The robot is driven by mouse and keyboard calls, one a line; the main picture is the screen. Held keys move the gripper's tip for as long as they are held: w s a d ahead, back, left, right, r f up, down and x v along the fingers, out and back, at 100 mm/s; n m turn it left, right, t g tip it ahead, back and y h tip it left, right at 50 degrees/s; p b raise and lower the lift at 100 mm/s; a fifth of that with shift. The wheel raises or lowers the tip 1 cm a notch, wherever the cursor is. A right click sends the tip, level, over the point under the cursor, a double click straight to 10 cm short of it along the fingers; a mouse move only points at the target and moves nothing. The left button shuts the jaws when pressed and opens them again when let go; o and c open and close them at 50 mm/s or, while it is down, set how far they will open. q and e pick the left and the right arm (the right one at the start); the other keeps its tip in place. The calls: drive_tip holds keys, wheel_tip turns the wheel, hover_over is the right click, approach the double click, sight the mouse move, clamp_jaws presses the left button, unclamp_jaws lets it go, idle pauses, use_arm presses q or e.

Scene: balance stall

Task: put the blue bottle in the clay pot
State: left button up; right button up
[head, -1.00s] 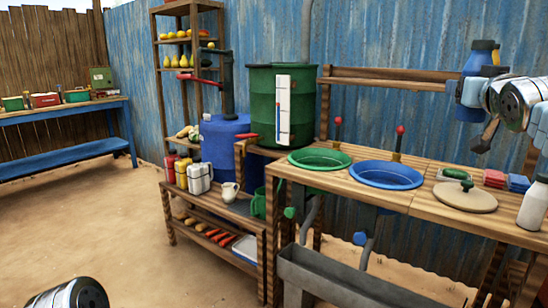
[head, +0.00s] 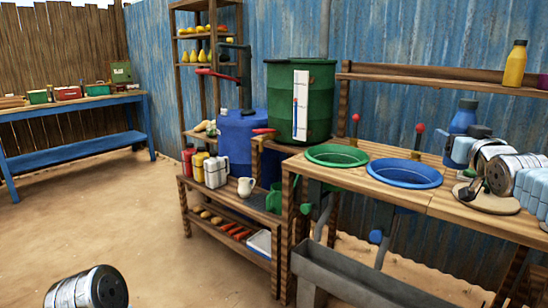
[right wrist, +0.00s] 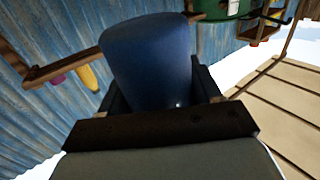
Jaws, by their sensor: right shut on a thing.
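The blue bottle (head: 462,120) has a dark blue cap and stands upright at the back right of the worktop in the head view. My right gripper (head: 461,150) is shut on its lower part. I cannot tell whether the bottle's base touches the worktop. In the right wrist view the bottle (right wrist: 150,60) sits between the dark fingers of my gripper (right wrist: 163,95). No clay pot can be made out. A round tan lid (head: 506,205) lies on the worktop, partly hidden by my right arm. My left gripper is out of view.
A green basin (head: 337,155) and a blue basin (head: 404,173) are set in the worktop (head: 445,208), each with a red-topped tap behind. A shelf (head: 420,77) behind holds a yellow bottle (head: 515,64) and a purple thing (head: 543,82). A grey trough (head: 350,275) stands below.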

drive_tip(key=w+a+f+n+y, duration=0.1)
drive_tip(key=a+f+y, duration=0.15)
drive_tip(key=f, duration=0.55)
drive_tip(key=a+f+n+y, duration=0.1)
drive_tip(key=a+f, duration=0.3)
drive_tip(key=f, duration=0.4)
drive_tip(key=w+a+f+n+y, duration=0.1)
drive_tip(key=a+f+y, duration=0.15)
drive_tip(key=f, duration=0.55)
drive_tip(key=s+a+f+n+y, duration=0.1)
drive_tip(key=s+a+f, duration=1.1)
drive_tip(key=f, duration=0.2)
drive_tip(key=shift+s+n+g, duration=0.2)
drive_tip(key=shift+n+g, duration=0.1)
drive_tip(key=shift+n, duration=0.1)
